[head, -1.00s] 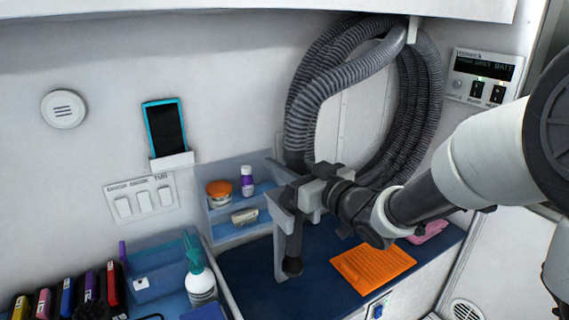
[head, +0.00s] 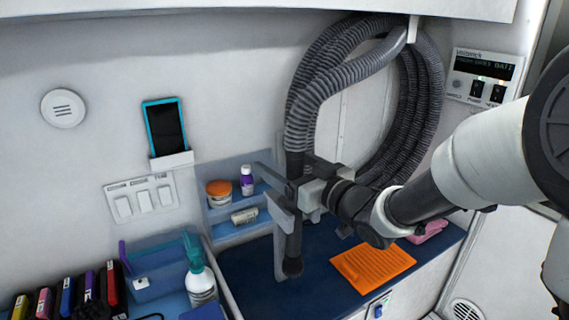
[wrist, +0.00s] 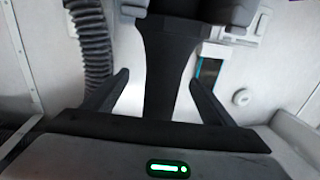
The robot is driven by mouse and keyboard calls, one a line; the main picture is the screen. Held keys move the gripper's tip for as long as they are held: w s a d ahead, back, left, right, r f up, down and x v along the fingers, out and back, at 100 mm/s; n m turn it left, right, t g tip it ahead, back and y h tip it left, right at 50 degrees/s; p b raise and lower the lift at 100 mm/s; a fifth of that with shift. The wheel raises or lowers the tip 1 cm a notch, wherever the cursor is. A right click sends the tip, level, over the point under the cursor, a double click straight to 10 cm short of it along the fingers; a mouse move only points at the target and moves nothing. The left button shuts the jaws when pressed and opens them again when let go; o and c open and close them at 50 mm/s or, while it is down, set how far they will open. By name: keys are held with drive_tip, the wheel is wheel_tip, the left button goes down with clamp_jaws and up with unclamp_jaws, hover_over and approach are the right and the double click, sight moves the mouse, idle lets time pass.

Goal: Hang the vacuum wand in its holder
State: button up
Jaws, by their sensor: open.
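The dark vacuum wand (head: 293,245) hangs nearly upright below the end of the ribbed hose, over the blue counter. My gripper (head: 269,184) is at the wand's upper part with its fingers spread. In the wrist view, the dark wand (wrist: 160,75) stands between the two open fingers (wrist: 157,92), with a visible gap on each side. A grey upright plate (head: 280,255) shows just left of the wand; I cannot tell whether it belongs to the holder. The holder is not clearly visible, and my gripper hides the area behind the wand's top.
The coiled hose (head: 325,80) hangs on the wall above my gripper. A blue wall shelf (head: 225,228) with a jar and bottles is close on the left. An orange mat (head: 373,268) lies on the counter (head: 245,275). A spray bottle (head: 200,282) stands at lower left.

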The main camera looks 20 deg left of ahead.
drive_tip(key=shift+p+v, duration=0.4)
drive_tip(key=shift+v, duration=4.6)
